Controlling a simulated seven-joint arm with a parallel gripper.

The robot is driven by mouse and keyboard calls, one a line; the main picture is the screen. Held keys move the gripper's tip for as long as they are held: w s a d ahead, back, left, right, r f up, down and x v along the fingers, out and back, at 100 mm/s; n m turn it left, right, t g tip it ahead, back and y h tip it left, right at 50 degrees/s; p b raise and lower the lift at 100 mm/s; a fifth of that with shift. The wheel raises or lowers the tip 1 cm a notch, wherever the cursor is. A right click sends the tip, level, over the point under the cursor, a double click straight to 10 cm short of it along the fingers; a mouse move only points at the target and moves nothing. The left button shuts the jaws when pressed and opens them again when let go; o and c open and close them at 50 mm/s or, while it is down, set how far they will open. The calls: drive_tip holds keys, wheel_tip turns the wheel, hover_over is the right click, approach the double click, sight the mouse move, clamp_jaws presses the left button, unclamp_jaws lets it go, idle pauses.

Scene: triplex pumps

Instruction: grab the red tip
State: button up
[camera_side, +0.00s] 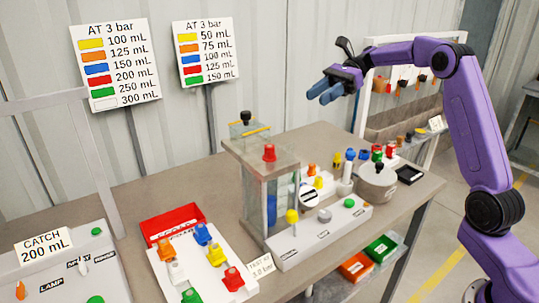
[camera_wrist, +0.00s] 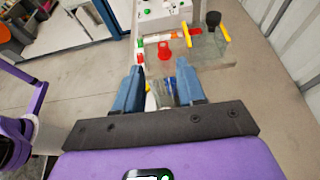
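Several red pieces are in view. In the side view, a red tip (camera_side: 233,279) stands on the white rack (camera_side: 215,262) at the front, among yellow, blue, white, orange and green ones. A red cap (camera_side: 269,153) sits on top of the clear tank (camera_side: 262,190); in the wrist view a red cap (camera_wrist: 165,51) shows just beyond my fingers.
A red tray (camera_side: 172,222) lies behind the rack. A white panel with a yellow knob (camera_side: 292,216) stands before the tank. A grey pot (camera_side: 377,185) stands at right. A "CATCH 200 mL" box (camera_side: 60,270) is at left. Two colour charts (camera_side: 115,62) stand behind.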

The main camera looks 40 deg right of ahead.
wheel_tip(320, 180, down, 3)
approach(269, 146)
drive_tip(key=x, duration=0.4)
drive_tip(key=shift+s+a+f, duration=0.15)
drive_tip(key=shift+a+f, duration=0.05)
drive_tip(key=shift+x, duration=2.85)
drive_tip(key=shift+f, duration=0.2)
drive_tip(key=c, duration=0.7)
